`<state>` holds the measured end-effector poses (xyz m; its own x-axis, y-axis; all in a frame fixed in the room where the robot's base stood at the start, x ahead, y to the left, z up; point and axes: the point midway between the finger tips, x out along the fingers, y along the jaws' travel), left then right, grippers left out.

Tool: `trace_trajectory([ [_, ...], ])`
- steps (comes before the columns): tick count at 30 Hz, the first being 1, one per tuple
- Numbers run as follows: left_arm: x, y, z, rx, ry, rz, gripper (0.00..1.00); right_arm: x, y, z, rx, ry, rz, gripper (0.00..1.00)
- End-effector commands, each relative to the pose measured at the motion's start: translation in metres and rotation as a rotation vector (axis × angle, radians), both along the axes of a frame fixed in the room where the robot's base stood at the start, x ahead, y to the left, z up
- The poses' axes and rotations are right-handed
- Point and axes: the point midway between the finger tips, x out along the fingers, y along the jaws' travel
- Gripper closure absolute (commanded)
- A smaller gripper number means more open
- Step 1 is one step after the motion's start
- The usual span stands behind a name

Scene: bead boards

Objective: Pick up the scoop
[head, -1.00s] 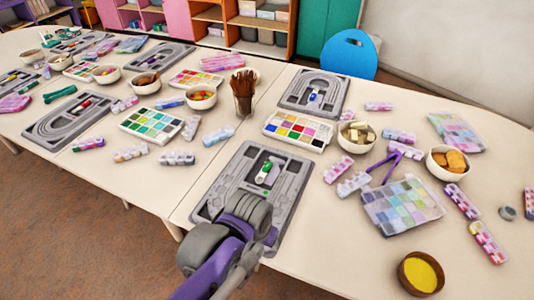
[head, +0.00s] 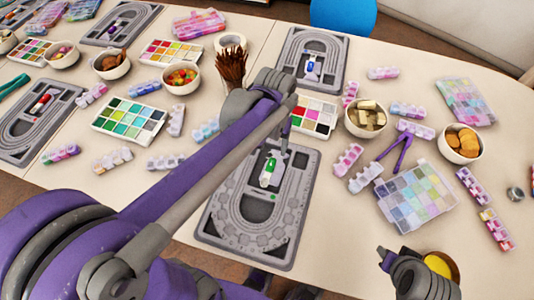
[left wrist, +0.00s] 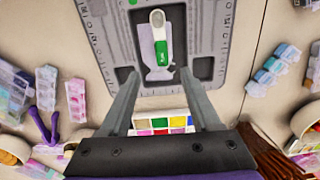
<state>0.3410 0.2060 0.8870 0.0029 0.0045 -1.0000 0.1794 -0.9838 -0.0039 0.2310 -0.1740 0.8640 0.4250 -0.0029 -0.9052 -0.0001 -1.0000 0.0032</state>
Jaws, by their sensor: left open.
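The scoop (head: 267,173), white with a green part, lies in the middle recess of the grey bead board (head: 240,232). In the left wrist view the white-and-green scoop (left wrist: 163,46) lies over a pale lavender shape; I cannot tell if they are one piece. My left gripper (head: 283,142) is over the far part of this board, close to the scoop. In the left wrist view my left gripper (left wrist: 164,98) is open and empty, with the scoop ahead between its finger lines. My right gripper (head: 388,258) is low at the right; its fingers are unclear.
A paint palette (head: 316,116) lies just beyond the board, partly behind my arm. A cup of brown sticks (head: 231,70) stands behind my left arm. A yellow-filled bowl (head: 441,267) is beside my right gripper. A clear bead box (head: 416,197) lies right of the board.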

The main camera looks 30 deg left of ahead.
Motion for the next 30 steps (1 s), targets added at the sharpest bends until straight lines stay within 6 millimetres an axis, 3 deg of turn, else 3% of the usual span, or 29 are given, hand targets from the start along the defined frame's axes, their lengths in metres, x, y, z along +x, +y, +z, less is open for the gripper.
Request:
trace_trajectory([
  [4,0.002,0.001,-0.004,0.0,0.008,0.003,0.36,0.0,0.0,0.0,0.0,0.0,0.0,0.61],
  [12,0.002,0.001,-0.046,0.0,0.008,0.003,0.36,-0.001,0.0,-0.007,0.0,0.002,0.0,0.61],
  [19,0.003,0.002,-0.064,0.0,0.007,0.003,0.36,-0.002,0.0,-0.009,0.0,0.003,0.0,0.61],
  [25,0.005,0.004,-0.094,0.0,0.007,0.003,0.36,-0.002,0.0,-0.014,0.0,0.005,0.0,0.61],
  [30,0.005,0.004,-0.107,0.0,0.007,0.003,0.36,-0.002,0.0,-0.016,0.0,0.005,0.0,0.61],
])
